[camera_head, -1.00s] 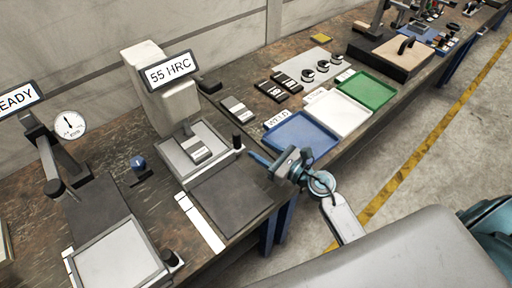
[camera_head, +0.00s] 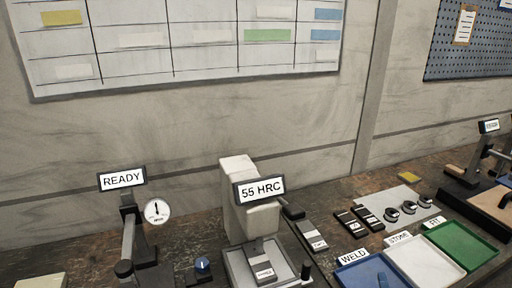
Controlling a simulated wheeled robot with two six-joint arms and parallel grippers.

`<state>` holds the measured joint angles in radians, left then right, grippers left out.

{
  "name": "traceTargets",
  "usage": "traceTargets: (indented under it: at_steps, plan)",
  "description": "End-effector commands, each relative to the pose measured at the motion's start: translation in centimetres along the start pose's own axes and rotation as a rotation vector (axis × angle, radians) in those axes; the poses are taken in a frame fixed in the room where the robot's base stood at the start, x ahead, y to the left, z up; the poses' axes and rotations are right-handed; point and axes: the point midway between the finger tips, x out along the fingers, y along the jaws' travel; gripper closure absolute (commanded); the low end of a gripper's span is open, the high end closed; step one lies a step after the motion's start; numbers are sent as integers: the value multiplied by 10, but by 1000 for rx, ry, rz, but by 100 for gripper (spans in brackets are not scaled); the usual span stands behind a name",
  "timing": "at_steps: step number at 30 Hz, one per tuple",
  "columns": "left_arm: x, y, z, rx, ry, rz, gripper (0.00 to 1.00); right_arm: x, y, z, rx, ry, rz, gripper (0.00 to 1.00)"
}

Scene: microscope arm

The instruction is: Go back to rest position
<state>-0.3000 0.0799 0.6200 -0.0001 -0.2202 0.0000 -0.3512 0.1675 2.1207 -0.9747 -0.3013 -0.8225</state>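No whole gripper shows in the head view. My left gripper is out of view. The hardness tester (camera_head: 248,205) with its "55 HRC" display (camera_head: 260,189) stands on the bench, a grey labelled block (camera_head: 263,270) on its stage. The "READY" display (camera_head: 122,179) and a round gauge (camera_head: 157,211) are at the left.
Blue (camera_head: 352,276), white (camera_head: 420,268) and green (camera_head: 471,247) trays lie at the right. Behind them are dark blocks (camera_head: 367,218) and several round parts (camera_head: 408,207). A wall board (camera_head: 150,65) hangs behind.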

Motion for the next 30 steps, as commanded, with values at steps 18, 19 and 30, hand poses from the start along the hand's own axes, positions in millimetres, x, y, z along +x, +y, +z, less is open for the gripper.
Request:
traceTargets:
  at_steps: [18,19,30]
  plan:
    - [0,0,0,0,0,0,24,-174,-93,-14,1250,-538,-1001,55]
    - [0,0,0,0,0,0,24,-182,-94,-16,1270,-554,-1035,55]
    - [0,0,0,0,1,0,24,-225,-122,-47,1381,-685,-1286,55]
